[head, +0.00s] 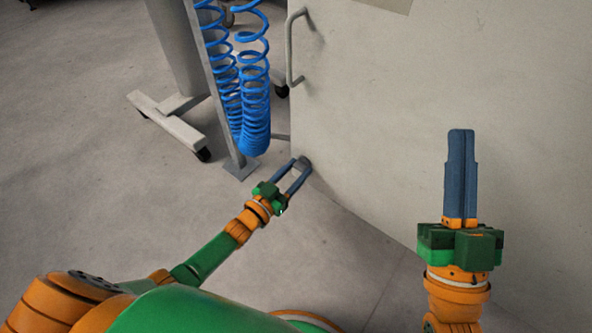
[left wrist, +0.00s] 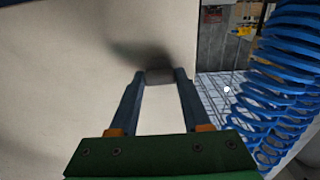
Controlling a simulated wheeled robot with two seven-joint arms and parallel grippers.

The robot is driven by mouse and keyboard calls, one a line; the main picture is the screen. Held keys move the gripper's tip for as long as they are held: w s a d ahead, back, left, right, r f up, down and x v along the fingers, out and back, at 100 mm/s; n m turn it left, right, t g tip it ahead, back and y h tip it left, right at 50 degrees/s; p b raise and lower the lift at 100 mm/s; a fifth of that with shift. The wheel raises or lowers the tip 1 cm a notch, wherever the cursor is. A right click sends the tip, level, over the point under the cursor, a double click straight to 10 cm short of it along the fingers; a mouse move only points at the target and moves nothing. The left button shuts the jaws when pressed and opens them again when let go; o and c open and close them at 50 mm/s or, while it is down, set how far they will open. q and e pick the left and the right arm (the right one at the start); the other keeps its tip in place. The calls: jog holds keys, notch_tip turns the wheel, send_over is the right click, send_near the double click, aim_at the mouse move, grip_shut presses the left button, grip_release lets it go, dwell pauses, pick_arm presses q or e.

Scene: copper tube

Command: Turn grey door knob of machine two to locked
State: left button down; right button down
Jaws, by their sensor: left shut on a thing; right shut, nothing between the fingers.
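The grey door knob (head: 304,163) sits low on the pale machine door, near its left edge, in the head view. My left gripper (head: 298,163) is at the knob, with one finger on each side of it. In the left wrist view the knob (left wrist: 160,76) shows between the two fingertips, and the gripper is shut on it. The tips partly hide the knob, and I cannot tell its turn angle. My right gripper (head: 460,132) is shut and empty, pointing up in front of the door at the right.
The pale machine door (head: 440,90) fills the right of the head view, with a metal handle (head: 291,48) above the knob. Blue coiled hoses (head: 254,100) hang close left of it beside a grey post (head: 215,85). A wheeled stand foot (head: 170,122) is further left. The floor (head: 90,200) at left is clear.

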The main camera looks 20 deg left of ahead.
pick_arm(q)
jog(key=shift+c, duration=1.8)
grip_release()
jog(key=p+v, duration=0.1)
jog(key=v, duration=0.2)
jog(key=shift+r, duration=0.1)
jog(key=p+v, duration=0.1)
jog(key=v, duration=0.3)
jog(key=shift+p, duration=0.3)
pick_arm(e)
jog(key=w+d+f+g+h, duration=0.1)
jog(key=f+g+h, duration=0.1)
jog(key=f+g, duration=0.3)
jog(key=w+f+m+g+h, duration=0.1)
jog(key=f+g, duration=0.3)
jog(key=f, duration=0.7)
jog(key=shift+w+d+f+g+h, duration=0.4)
jog(key=shift+w+h, duration=0.15)
jog(key=shift+h, duration=0.15)
